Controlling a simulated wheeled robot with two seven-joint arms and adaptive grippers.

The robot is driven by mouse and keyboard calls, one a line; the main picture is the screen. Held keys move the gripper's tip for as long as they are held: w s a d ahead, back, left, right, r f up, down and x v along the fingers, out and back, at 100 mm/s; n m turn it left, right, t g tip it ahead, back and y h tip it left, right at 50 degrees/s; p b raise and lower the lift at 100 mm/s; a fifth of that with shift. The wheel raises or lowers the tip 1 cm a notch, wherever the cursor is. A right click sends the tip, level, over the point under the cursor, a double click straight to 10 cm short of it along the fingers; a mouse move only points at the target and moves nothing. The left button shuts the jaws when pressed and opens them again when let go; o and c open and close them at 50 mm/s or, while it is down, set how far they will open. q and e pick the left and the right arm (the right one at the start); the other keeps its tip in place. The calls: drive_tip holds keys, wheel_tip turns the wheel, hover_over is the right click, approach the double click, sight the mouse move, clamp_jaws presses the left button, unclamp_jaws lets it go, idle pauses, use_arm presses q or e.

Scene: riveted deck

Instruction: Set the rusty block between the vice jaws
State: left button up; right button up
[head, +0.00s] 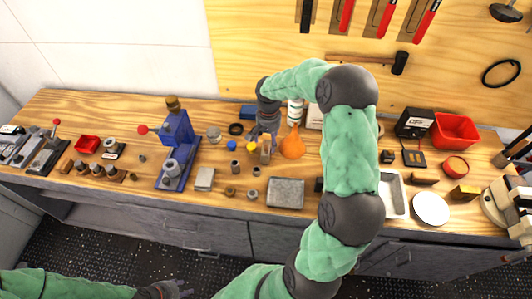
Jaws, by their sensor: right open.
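My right gripper (264,143) is low over the middle of the bench, fingers down and open. A small brown upright block (266,149) shows at its fingertips; I cannot tell whether it is between them or just behind or in front. It may be the rusty block, but its surface is too small to be sure. A dark brown block (425,180) lies further right. I cannot make out a vice with jaws for certain; the blue stand (177,130) with a red-knobbed lever is left of the gripper. My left gripper (172,290) is at the bottom left, away from the bench.
An orange flask-shaped thing (293,144) stands close right of my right gripper. Small metal parts and a grey plate (286,193) lie in front. A white tray (393,193) and a red bin (455,131) are at the right. My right arm hides part of the bench.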

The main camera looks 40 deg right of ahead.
sight(268, 147)
wheel_tip(268, 147, down, 4)
drive_tip(key=shift+r+b, duration=0.25)
drive_tip(key=shift+b, duration=0.05)
clamp_jaws()
drive_tip(key=shift+w+r, duration=0.1)
